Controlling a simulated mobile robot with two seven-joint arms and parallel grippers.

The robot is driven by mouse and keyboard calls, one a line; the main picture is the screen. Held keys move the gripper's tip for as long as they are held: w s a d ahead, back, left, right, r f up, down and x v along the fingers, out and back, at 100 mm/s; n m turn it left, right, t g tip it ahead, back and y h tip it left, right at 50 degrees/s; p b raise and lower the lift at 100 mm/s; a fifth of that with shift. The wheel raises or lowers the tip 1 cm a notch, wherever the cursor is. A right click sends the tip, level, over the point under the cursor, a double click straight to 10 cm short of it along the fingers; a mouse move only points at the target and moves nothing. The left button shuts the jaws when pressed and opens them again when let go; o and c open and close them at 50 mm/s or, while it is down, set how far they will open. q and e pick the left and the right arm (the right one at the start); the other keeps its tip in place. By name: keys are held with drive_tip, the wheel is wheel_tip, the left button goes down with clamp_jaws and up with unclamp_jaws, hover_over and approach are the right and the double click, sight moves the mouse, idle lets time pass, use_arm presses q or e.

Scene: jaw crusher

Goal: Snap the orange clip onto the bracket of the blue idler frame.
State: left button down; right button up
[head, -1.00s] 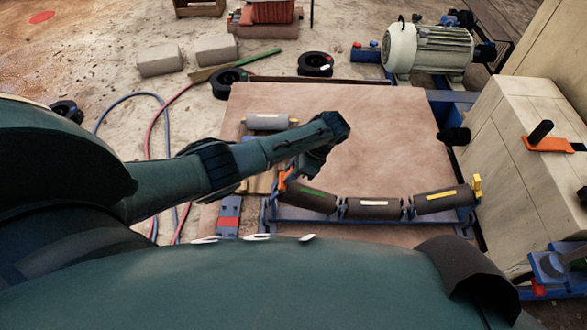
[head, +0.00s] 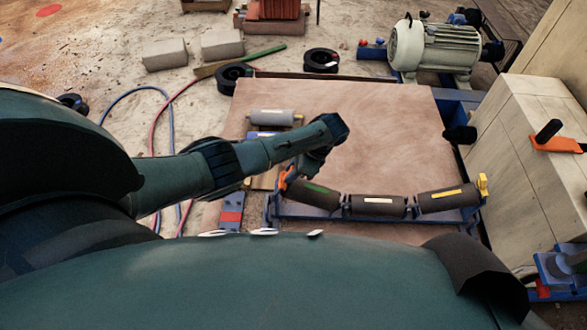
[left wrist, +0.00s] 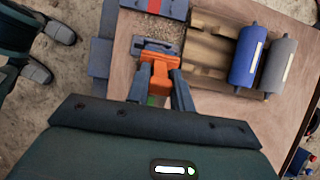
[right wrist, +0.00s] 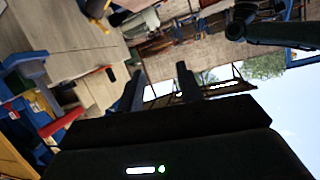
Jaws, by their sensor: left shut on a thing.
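The blue idler frame (head: 335,214) lies on the brown board and carries three dark rollers in a row. A yellow clip (head: 483,184) sits at its right end. My left gripper (left wrist: 157,76) is shut on the orange clip (left wrist: 156,70), which also shows in the head view (head: 284,179) at the frame's left end. In the left wrist view a grey-blue bracket part (left wrist: 157,46) lies just beyond the clip; I cannot tell whether they touch or are engaged. My right gripper (left wrist: 157,76) is not in that view; the right wrist view shows its fingers (right wrist: 160,82) apart and empty.
Loose rollers (head: 271,117) lie on wooden supports behind my left forearm. A motor (head: 437,46) stands at the back right, a pale block (head: 515,165) at the right. The middle of the brown board (head: 390,135) is clear.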

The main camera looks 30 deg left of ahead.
use_arm(q)
drive_tip(key=c, duration=1.1)
unclamp_jaws()
drive_tip(key=shift+a, duration=0.1)
drive_tip(key=shift+c, duration=0.2)
drive_tip(key=p+v, duration=0.2)
drive_tip(key=v, duration=1.1)
drive_tip(key=shift+p, duration=0.35)
use_arm(e)
drive_tip(key=shift+w+a+f+g, duration=0.45)
drive_tip(key=shift+a+f+g, duration=0.15)
drive_tip(key=shift+a+g, duration=0.1)
